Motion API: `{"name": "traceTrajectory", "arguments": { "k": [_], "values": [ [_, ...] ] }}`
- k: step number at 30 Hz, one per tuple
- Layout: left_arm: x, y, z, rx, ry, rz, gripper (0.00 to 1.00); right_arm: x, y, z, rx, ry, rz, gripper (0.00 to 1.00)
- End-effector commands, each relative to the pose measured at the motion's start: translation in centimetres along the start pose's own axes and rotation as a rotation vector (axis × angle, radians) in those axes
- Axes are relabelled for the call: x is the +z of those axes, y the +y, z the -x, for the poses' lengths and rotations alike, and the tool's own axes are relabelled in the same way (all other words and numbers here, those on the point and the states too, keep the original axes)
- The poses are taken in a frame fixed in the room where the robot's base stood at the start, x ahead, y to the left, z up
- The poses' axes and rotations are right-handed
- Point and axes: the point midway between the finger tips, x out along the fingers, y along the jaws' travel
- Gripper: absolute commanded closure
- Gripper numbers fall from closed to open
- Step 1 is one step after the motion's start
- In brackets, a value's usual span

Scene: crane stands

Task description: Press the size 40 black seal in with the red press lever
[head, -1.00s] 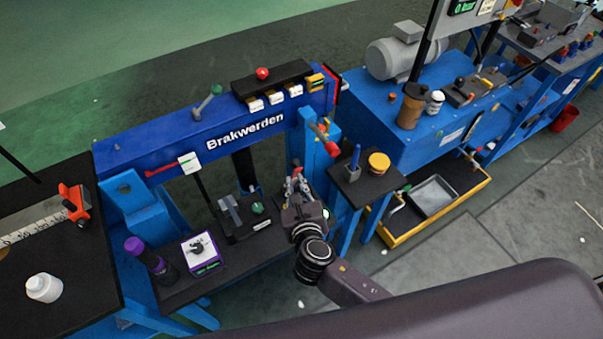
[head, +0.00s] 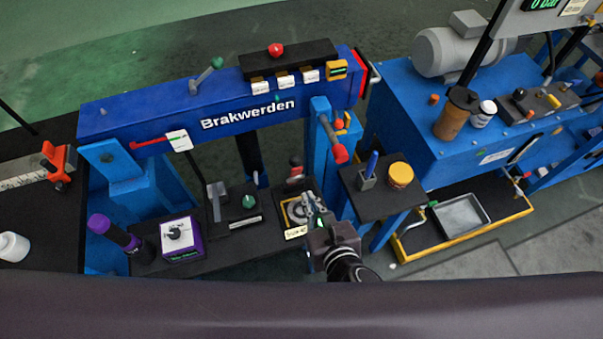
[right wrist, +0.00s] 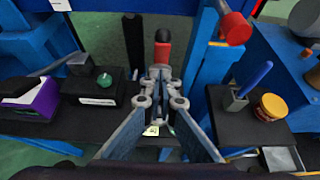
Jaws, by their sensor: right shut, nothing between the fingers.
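A red-ended lever (head: 339,152) hangs on the blue right column of the press frame; the right wrist view shows its red grip (right wrist: 235,28) at upper right. A fixture with a pale ring and dark centre (head: 297,211) sits on the black bench below. I cannot tell whether that centre is the black seal, and its label is too small to read surely. My right gripper (head: 311,203) is shut and empty, over the fixture's right side, below and left of the lever grip. In the right wrist view, its closed fingertips (right wrist: 160,73) are apart from the lever. My left gripper is out of view.
A green-knobbed block (head: 249,203) and a purple-edged box (head: 180,237) lie left. A small side table (head: 377,207) holds a blue pen in a cup and a yellow-lidded jar.

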Motion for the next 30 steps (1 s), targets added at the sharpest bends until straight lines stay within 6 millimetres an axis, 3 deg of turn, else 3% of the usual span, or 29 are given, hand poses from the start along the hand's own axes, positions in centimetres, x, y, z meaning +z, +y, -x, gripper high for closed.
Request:
{"name": "traceTrajectory", "arguments": {
  "k": [6, 12, 30],
  "values": [
    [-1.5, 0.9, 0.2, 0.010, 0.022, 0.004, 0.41, 0.3, -0.1, -4.6, -0.002, -0.002, -0.002, 1.00],
    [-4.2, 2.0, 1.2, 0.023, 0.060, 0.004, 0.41, 2.3, 0.0, -6.3, -0.001, 0.000, -0.002, 1.00],
    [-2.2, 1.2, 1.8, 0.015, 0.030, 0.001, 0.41, 3.2, 0.0, -7.0, -0.001, 0.001, 0.001, 1.00]
  ]
}}
